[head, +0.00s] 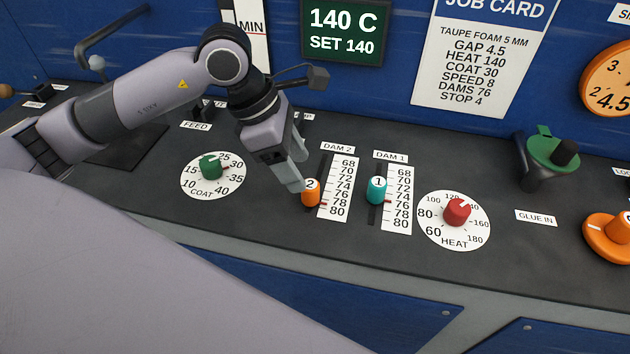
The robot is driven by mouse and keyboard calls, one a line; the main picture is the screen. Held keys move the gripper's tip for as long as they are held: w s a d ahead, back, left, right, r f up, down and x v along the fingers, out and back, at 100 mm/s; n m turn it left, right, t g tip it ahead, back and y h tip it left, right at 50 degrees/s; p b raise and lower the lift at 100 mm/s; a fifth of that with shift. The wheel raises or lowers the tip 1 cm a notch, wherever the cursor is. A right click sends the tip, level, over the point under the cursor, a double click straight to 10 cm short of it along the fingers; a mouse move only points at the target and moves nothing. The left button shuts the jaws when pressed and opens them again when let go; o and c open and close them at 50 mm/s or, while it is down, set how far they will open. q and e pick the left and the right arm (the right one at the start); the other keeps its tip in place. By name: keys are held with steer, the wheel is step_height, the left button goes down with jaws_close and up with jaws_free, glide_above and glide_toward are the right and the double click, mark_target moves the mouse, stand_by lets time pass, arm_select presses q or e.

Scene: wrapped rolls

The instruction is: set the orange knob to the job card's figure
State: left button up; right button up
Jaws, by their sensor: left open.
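The orange knob marked 2 (310,193) sits on the DAM 2 slider, near the lower end of its slot. Its small red pointer lies close to 78 on the DAM 2 scale (336,190). The job card (482,58) on the blue back wall reads DAMS 76, with GAP 4.5, HEAT 140, COAT 30, SPEED 8 and STOP 4. My left gripper (298,184) is open, with its fingers pointing down at the upper left of the orange knob. I cannot tell whether they touch it. My right gripper is not in view.
The teal DAM 1 knob (376,190) stands close to the right, its pointer near 76. Another orange control (606,238) is at the right edge.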

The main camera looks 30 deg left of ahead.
mark_target(310, 188)
arm_select(q)
steer(key=x, duration=0.6)
steer(key=shift+d+f+p, duration=0.15)
steer(key=shift+f+p, duration=0.05)
steer(key=shift+p, duration=0.2)
